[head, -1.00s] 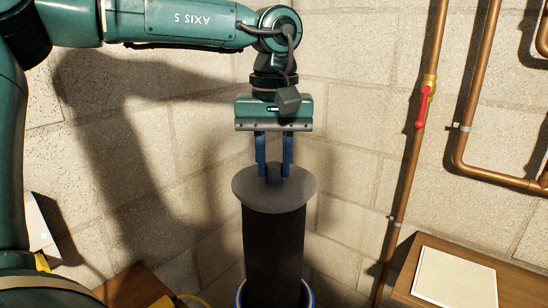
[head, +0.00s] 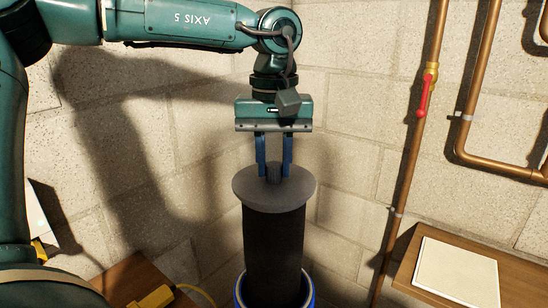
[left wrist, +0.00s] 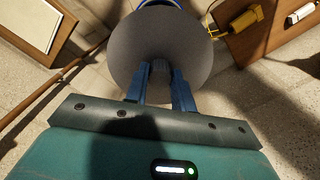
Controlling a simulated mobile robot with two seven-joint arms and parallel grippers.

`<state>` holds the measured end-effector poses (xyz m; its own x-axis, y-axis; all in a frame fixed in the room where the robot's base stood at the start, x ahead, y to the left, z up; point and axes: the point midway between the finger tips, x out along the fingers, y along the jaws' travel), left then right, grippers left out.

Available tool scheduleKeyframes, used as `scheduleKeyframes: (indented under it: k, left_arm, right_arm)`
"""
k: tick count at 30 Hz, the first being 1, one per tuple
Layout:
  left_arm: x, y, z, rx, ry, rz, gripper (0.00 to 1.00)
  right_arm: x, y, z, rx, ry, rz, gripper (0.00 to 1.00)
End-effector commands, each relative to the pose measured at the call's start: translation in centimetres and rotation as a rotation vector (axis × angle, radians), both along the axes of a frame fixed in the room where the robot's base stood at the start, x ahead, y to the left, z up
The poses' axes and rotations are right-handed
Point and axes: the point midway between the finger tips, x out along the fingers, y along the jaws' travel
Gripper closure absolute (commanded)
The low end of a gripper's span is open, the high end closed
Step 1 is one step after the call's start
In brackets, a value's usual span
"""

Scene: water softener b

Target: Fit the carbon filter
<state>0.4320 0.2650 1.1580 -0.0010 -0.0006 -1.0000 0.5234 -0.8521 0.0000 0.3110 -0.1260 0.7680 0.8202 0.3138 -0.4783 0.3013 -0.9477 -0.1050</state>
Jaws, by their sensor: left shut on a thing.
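The carbon filter (head: 273,245) is a dark upright cylinder with a wide grey disc cap and a small knob on top. My left gripper (head: 274,172) is above it, its blue fingers shut on the knob. The left wrist view also shows my left gripper (left wrist: 160,75) at the knob, with the grey cap of the filter (left wrist: 190,35) around it. Below the filter is a round housing with a blue rim (head: 310,290). The filter's lower end is hidden by the rim, so its depth inside cannot be told. My right gripper is not in view.
Copper pipes with a red-handled valve (head: 425,92) run up the block wall at right. A wooden surface with a pale panel (head: 457,272) stands at lower right. A yellow object (head: 155,297) with a cable lies on a wooden surface at lower left.

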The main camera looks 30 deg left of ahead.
Motion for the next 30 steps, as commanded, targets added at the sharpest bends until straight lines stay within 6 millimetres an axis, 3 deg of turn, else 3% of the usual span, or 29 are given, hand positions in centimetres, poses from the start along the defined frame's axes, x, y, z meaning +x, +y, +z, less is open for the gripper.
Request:
scheduleKeyframes:
  k: [30]
  left_arm:
    - [0.0, 0.0, -2.5, -0.002, -0.005, 0.000, 0.98]
  right_arm:
    - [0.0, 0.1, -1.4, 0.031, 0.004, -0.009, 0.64]
